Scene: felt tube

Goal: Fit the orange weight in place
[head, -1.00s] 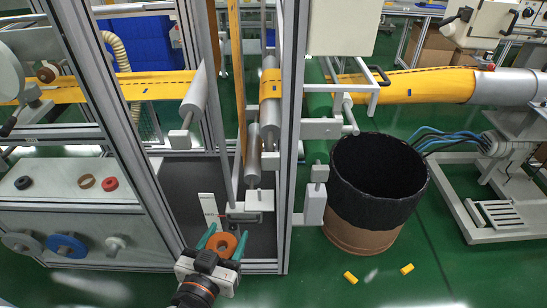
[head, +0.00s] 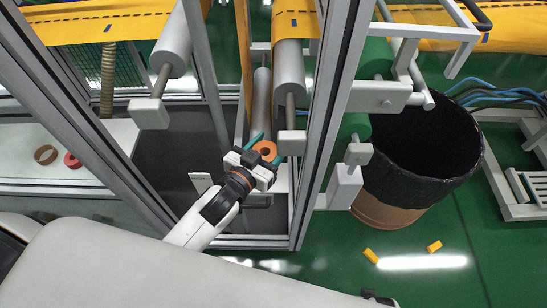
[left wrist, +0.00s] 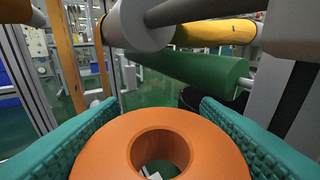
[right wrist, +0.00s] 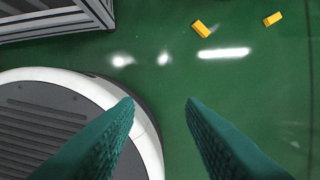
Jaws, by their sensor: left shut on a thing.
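The orange weight (head: 264,149) is a thick ring with a central hole. My left gripper (head: 266,146) is shut on it, with a teal finger on each side. In the left wrist view the orange weight (left wrist: 218,150) fills the lower middle between the teal fingers, its hole facing the camera. In the head view it is at the metal frame's opening, below the hanging grey rollers (head: 289,68). Whether it touches anything there I cannot tell; the gripper hides part of the spot. My right gripper (right wrist: 160,104) is open and empty above the green floor.
Metal frame posts (head: 325,110) stand close to the left gripper. A black-lined bin (head: 425,150) is at right. Yellow pieces (head: 371,256) lie on the floor.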

